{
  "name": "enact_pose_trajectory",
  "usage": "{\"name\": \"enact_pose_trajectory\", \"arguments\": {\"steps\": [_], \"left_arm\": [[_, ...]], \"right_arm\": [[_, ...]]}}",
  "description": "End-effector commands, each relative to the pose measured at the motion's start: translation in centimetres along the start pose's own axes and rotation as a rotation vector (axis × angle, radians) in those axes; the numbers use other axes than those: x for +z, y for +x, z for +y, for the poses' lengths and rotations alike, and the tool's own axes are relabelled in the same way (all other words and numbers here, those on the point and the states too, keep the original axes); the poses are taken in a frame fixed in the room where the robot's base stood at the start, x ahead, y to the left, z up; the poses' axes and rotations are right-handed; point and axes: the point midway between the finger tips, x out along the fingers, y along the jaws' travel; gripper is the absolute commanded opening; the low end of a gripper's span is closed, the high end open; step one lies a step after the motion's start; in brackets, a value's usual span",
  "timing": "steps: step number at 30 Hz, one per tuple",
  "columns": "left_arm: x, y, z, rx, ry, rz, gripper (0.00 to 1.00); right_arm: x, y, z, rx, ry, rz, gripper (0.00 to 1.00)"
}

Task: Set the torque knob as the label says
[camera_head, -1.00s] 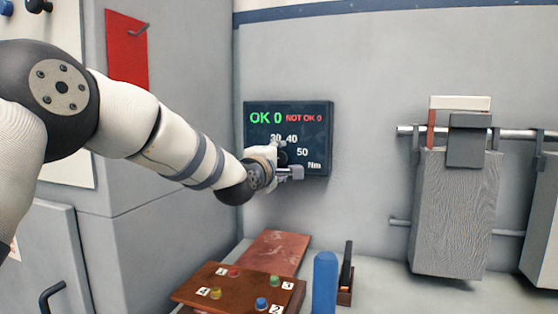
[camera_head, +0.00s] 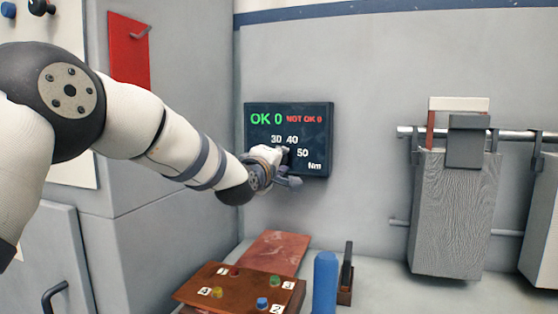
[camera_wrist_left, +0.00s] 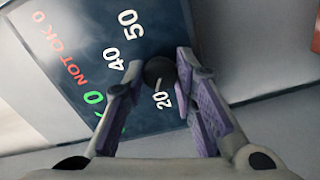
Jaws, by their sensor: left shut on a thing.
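The torque knob (camera_wrist_left: 158,70) is dark and round with a white pointer line, on a dark panel (camera_head: 257,148) with the marks 30, 40, 50 and Nm. In the left wrist view, the pointer lies towards the mark 20 (camera_wrist_left: 162,100); 40 and 50 also show there. My left gripper (camera_head: 286,166) is at the panel, its fingers shut on the knob; in the left wrist view its fingertips (camera_wrist_left: 160,68) are on either side of the knob. The gripper covers most of the knob in the head view. I see no readable setting label. My right gripper is out of view.
Below the panel are a brown box with coloured buttons (camera_head: 215,293), a reddish plate (camera_head: 272,252), a blue cylinder (camera_head: 325,285) and a dark-handled thing (camera_head: 347,270). Grey pieces (camera_head: 455,215) hang from a rail (camera_head: 411,131) at right.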

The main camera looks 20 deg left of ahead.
Motion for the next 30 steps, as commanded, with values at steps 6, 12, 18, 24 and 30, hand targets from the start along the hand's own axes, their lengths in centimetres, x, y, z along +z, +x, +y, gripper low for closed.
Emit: {"name": "enact_pose_trajectory", "arguments": {"steps": [6,12,18,24,30], "left_arm": [[0.0,0.02,0.04,0.001,0.194,0.0,0.0],[-0.02,0.02,0.05,0.001,0.345,0.001,0.0],[0.0,0.02,0.06,0.001,0.457,0.001,0.0],[-0.03,0.02,0.06,0.001,0.524,0.001,0.0],[-0.06,0.02,0.05,0.001,0.552,0.002,0.0]], "right_arm": [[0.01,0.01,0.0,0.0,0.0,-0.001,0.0],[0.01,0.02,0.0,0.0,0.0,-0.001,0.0],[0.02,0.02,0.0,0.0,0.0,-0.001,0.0],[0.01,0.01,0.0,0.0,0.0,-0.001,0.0],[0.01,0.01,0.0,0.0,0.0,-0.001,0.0]]}}
